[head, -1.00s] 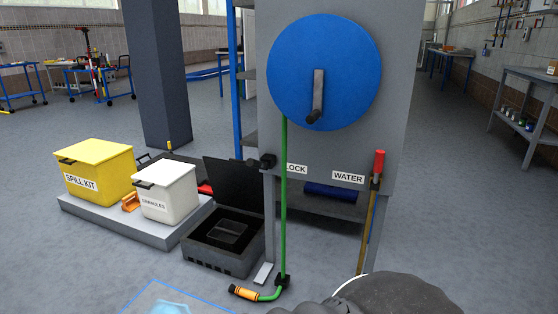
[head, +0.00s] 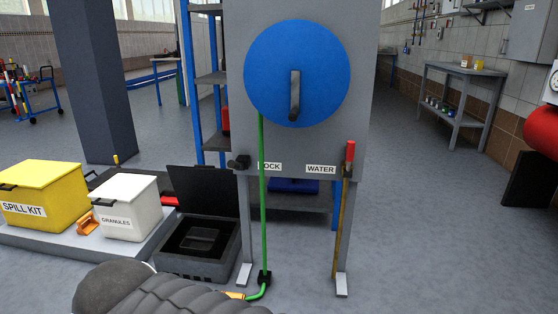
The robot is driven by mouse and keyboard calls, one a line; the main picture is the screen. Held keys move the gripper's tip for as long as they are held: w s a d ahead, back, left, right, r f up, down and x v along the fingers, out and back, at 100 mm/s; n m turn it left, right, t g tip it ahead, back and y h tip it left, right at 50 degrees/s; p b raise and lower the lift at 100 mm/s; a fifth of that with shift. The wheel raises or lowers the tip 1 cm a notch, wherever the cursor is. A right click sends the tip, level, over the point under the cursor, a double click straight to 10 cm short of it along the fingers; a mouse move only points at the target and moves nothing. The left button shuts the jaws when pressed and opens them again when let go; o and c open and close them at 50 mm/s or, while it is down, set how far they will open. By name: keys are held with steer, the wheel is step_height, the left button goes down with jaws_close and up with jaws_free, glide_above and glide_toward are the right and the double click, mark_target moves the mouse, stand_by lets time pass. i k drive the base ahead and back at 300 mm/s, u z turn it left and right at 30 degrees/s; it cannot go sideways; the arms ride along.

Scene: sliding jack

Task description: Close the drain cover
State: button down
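The drain cover (head: 204,190) looks like a black hinged lid standing open, tilted up at the back of a low dark grey box (head: 193,268). The opening below it is uncovered, with a smaller grey square shape (head: 201,239) inside. The box sits on the floor left of the hose reel stand. A dark ribbed part of my own arm crosses the bottom of the view, in front of the box. My gripper is not in view.
The grey stand has a blue reel (head: 320,75), a green hose (head: 262,200) hanging to the floor and a red-ended lever (head: 349,155). A yellow spill kit (head: 40,195) and a white granules bin (head: 124,210) stand on a low platform at left. Floor at right is clear.

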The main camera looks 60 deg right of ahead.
mark_target(208, 190)
steer(key=z, duration=1.6)
steer(key=i, duration=1)
